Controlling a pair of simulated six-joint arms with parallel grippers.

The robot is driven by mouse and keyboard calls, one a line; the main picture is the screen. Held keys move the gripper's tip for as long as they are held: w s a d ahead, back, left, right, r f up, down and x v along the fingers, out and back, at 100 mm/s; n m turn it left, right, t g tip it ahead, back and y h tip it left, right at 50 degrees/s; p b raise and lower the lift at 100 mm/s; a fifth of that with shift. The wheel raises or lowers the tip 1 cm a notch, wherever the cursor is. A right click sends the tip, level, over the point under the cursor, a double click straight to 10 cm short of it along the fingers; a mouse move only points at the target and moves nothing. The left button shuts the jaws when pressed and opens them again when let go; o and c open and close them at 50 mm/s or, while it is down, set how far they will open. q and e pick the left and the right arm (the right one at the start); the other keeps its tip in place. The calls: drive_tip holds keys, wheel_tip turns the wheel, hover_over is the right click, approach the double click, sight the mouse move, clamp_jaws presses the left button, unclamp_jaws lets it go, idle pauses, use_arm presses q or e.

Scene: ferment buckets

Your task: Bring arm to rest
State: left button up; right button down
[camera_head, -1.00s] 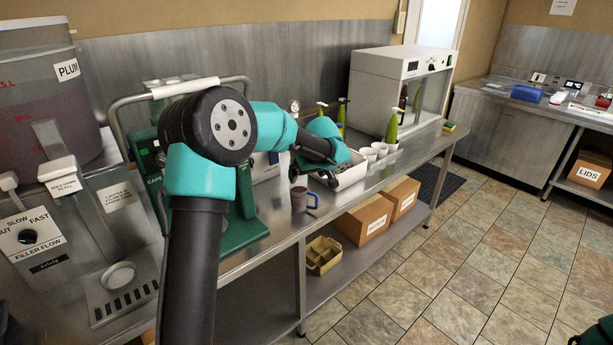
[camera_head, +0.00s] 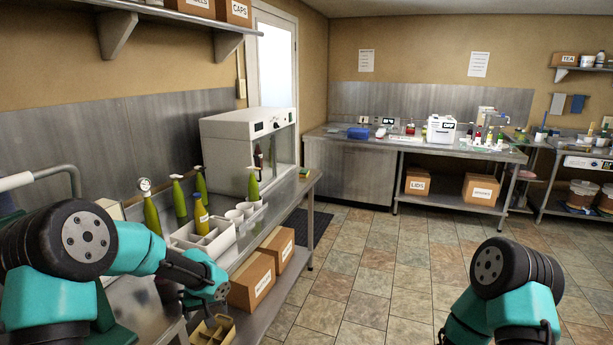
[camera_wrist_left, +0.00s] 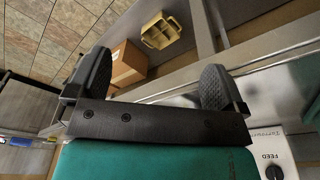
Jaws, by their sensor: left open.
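My left arm comes in from the left in the head view, bent at the elbow. Its gripper (camera_head: 203,290) hangs near the bench's front edge, in front of the white divided tray. In the left wrist view, the gripper (camera_wrist_left: 155,78) has its two dark finger pads wide apart with nothing between them. My right arm (camera_head: 505,285) shows at the lower right of the head view, over the floor. Its gripper is out of the frame.
Green bottles (camera_head: 179,196) and a white cabinet (camera_head: 243,150) stand behind. Below are cardboard boxes (camera_head: 252,291) and a tan divided box (camera_wrist_left: 160,32).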

use_arm(q)
drive_tip(key=s+d+f+h, duration=0.1)
drive_tip(key=s+d+f, duration=0.1)
drive_tip(key=s+f, duration=0.4)
drive_tip(key=s+d+f+m+h, duration=0.1)
drive_tip(key=s+d+f+h, duration=0.1)
drive_tip(key=s+f, duration=0.5)
drive_tip(key=s+d+f+h, duration=0.1)
drive_tip(key=s+d+f, duration=0.2)
drive_tip(key=s+f, duration=0.4)
drive_tip(key=s, duration=0.9)
drive_tip(key=shift+f+m+g, duration=0.25)
drive_tip(key=shift+m+g, duration=0.15)
